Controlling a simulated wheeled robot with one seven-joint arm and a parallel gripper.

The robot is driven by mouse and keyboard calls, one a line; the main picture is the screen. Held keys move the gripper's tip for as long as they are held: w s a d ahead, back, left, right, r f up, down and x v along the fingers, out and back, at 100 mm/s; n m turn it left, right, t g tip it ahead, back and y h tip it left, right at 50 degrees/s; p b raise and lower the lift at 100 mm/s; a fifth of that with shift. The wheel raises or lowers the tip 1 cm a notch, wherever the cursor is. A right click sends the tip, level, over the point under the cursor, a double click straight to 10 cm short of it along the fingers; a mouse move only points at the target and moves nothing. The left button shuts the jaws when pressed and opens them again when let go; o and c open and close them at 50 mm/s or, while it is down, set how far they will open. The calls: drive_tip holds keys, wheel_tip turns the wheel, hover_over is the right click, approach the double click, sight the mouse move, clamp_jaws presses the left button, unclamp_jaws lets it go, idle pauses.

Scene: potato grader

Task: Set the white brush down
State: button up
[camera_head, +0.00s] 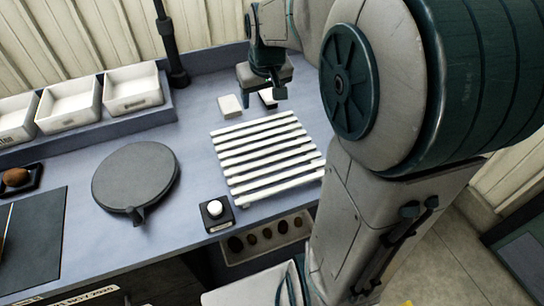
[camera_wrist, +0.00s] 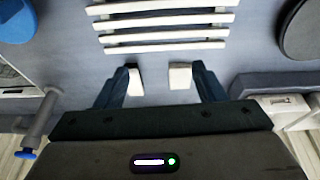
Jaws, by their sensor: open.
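A small white block, which looks like the white brush (camera_head: 230,105), lies on the blue-grey bench just left of my gripper (camera_head: 266,88) in the head view. A second small block, dark with a white top (camera_head: 268,98), shows right under the gripper. In the wrist view my gripper (camera_wrist: 163,70) is open, its blue fingers wide apart. Two pale blocks show between them, one by the left finger (camera_wrist: 135,82) and one by the right finger, likely the brush (camera_wrist: 180,76). Neither is clasped. Bristles cannot be made out.
A white slatted rack (camera_head: 262,155) lies in front of the gripper. A dark round plate (camera_head: 135,178) and a black box with a white button (camera_head: 216,212) are nearby. White bins (camera_head: 133,91) stand on a ledge at the left, beside a dark post (camera_head: 168,45).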

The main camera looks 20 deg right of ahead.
drive_tip(key=s+a+f, duration=0.1)
drive_tip(key=s+a, duration=0.1)
drive_tip(key=s, duration=0.7)
drive_tip(key=s+a+f, duration=0.1)
drive_tip(key=s+a, duration=0.1)
drive_tip(key=s, duration=0.7)
drive_tip(key=shift+a+f+g, duration=0.3)
drive_tip(key=shift+a+f, duration=0.05)
drive_tip(key=shift+a, duration=0.05)
